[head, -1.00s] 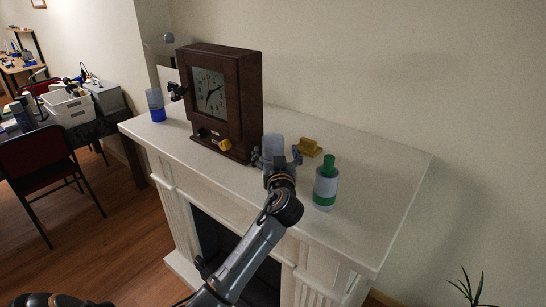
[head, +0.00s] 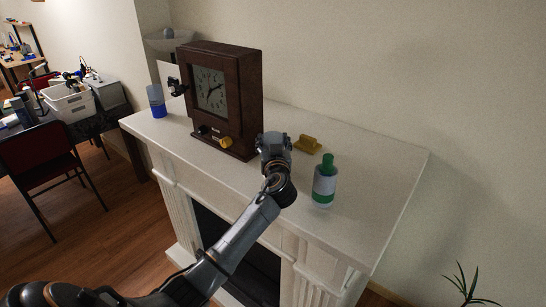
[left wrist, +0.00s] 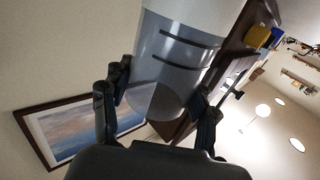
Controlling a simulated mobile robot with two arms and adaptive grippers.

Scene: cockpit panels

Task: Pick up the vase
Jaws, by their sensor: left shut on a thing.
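The vase, a grey, partly see-through cylinder (left wrist: 172,68), fills the middle of the left wrist view. The fingers of my left gripper (left wrist: 155,112) stand on either side of it and are shut on it. In the head view my left gripper (head: 273,143) is over the white mantel, just right of the brown clock, and hides the vase. Whether the vase touches the mantel cannot be told. My right gripper is not in view.
The clock (head: 228,95) stands close to the left of my gripper. A green-capped bottle (head: 324,186) and a yellow object (head: 308,144) are to its right. A blue-bottomed cup (head: 156,101) stands at the mantel's left end. The mantel's right part (head: 385,185) is clear.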

